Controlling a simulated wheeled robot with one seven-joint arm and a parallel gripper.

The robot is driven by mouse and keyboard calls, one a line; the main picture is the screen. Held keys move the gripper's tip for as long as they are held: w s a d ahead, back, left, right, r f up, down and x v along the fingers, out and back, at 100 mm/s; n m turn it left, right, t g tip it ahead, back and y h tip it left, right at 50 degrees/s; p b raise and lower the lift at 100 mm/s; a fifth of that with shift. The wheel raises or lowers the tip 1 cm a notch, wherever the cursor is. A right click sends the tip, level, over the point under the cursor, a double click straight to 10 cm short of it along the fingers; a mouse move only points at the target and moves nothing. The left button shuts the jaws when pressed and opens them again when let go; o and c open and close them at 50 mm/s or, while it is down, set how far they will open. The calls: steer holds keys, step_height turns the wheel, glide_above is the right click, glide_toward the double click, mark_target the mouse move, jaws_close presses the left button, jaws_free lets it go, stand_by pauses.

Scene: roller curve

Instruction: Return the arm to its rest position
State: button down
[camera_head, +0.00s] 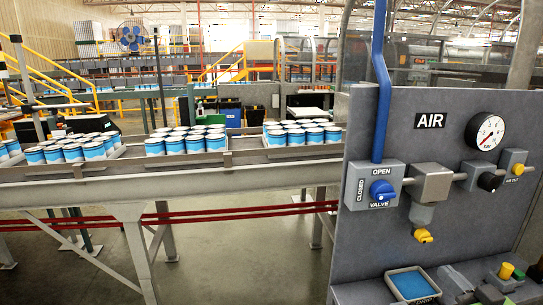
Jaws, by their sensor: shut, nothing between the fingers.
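My arm and my gripper do not show in the head camera view, so I cannot see their pose. A grey panel marked AIR (431,121) stands at the right. On it is a valve box with a blue knob (382,191), with OPEN above it and CLOSED at its left. A round white gauge (486,131) is at the panel's upper right. Nothing touches the panel's front that I can see.
A grey conveyor (240,183) crosses from the left to behind the panel, carrying trays of blue cans (300,132). A shelf at the panel's foot holds a blue-filled tray (411,285) and small coloured parts. The floor (220,262) below the conveyor shows free room between legs.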

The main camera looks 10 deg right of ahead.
steer(key=a+f+n+g+y+p, duration=0.1)
steer(key=a+n+g+y+p, duration=0.3)
steer(key=a, duration=0.7)
steer(key=a+f+g+h+p, duration=0.1)
steer(key=a+g, duration=0.5)
steer(key=a, duration=0.5)
steer(key=s+a+r+m+g+h+p, duration=0.1)
steer(key=s+a+r+m+p, duration=0.1)
steer(key=s+r, duration=0.3)
steer(key=s+a+r+m+g+h+p, duration=0.1)
steer(key=s+r, duration=0.4)
steer(key=s, duration=0.7)
steer(key=shift+a+r+m+h+p, duration=0.15)
steer(key=shift+a+m+h+p, duration=0.6)
steer(key=shift+p, duration=0.45)
